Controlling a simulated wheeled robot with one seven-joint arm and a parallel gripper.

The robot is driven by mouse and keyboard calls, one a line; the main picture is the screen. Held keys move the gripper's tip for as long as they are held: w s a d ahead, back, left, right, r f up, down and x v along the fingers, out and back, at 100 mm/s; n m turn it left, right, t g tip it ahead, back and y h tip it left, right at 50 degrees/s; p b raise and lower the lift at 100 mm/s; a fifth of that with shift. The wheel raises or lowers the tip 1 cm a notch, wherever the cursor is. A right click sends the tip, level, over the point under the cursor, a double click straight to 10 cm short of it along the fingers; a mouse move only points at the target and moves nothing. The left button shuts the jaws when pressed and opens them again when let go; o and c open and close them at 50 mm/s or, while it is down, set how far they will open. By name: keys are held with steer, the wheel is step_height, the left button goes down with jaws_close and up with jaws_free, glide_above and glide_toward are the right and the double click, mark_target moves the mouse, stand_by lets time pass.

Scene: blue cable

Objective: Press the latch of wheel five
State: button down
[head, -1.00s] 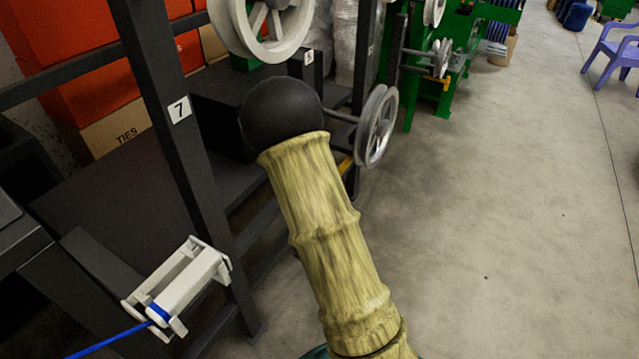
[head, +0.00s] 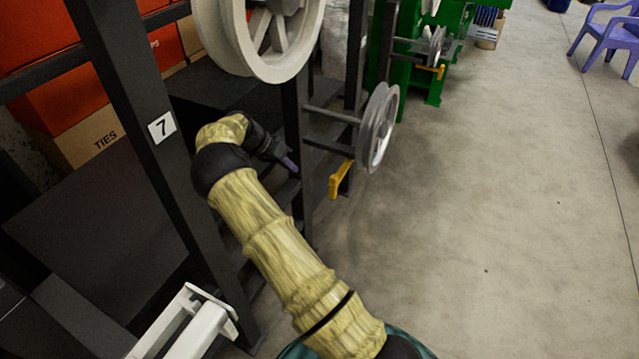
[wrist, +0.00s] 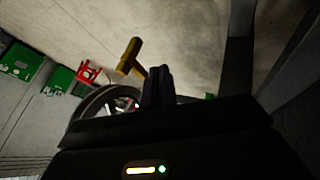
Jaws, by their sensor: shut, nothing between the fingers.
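A grey wheel (head: 378,128) sits on an axle standing out from a dark post. A yellow latch (head: 340,180) hangs below and to the left of it. My gripper (head: 288,163) is left of the latch, apart from it, with its dark fingers toward it. In the wrist view the closed fingers (wrist: 158,84) are together and empty. The yellow latch (wrist: 130,57) shows just beyond and left of their tips, and a wheel rim (wrist: 92,104) is partly hidden behind the gripper body. I cannot read a number five now.
A large pale wheel (head: 270,40) overhangs my arm. A post labelled 7 (head: 162,127) and a white roller bracket (head: 195,325) stand at left. Another wheel (head: 437,45) with a yellow latch (head: 432,70) is farther back.

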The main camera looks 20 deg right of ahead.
mark_target(342, 173)
steer(key=s+d+f+p, duration=0.1)
steer(key=s+d+f, duration=0.3)
steer(key=d+f, duration=0.4)
steer(key=shift+s+d, duration=0.2)
steer(key=shift+s, duration=0.05)
stand_by(0.4)
